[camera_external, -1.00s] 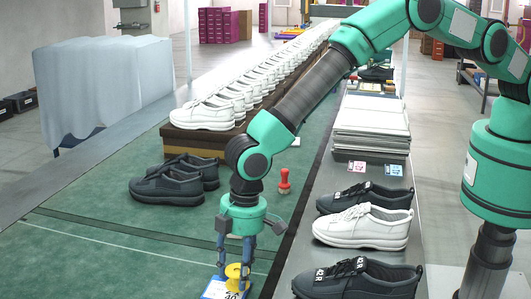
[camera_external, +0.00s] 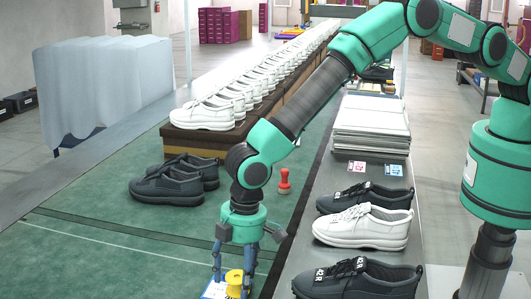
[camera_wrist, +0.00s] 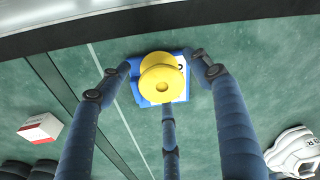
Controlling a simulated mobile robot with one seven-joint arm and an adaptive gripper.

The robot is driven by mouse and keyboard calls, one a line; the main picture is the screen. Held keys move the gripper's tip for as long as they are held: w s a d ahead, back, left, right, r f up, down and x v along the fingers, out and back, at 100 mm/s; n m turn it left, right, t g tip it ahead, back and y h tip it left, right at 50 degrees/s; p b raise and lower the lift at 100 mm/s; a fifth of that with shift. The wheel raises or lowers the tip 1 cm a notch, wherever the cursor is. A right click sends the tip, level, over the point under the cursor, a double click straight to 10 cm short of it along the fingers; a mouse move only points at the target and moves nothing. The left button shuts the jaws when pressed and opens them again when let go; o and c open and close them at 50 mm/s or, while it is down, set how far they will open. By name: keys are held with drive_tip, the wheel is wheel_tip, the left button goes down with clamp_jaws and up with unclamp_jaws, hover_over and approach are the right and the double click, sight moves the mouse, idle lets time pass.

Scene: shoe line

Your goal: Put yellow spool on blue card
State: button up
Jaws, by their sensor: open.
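The yellow spool (camera_wrist: 162,78) sits over the blue-edged card (camera_wrist: 134,68), which lies on the green surface. In the external view the spool (camera_external: 234,278) and the card's white part (camera_external: 212,290) show at the bottom edge, partly hidden by my fingers. My gripper (camera_external: 235,277) points down over the spool, fingers spread. In the wrist view my gripper (camera_wrist: 157,74) is open, with a fingertip on each side of the spool, apart from it, and a third finger in front. The spool's underside is hidden.
A red stamp-like piece (camera_external: 284,182) stands behind my gripper. Dark shoes (camera_external: 168,184) stand to the left, and a shelf with dark and white shoes (camera_external: 362,226) is to the right. A white and red box (camera_wrist: 40,128) shows in the wrist view.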

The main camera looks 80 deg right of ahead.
drive_tip(key=shift+r, duration=0.15)
wheel_tip(320, 180, up, 12)
drive_tip(key=s, duration=0.1)
drive_tip(key=shift+d+p, duration=0.35)
drive_tip(key=shift+d, duration=0.05)
idle(0.8)
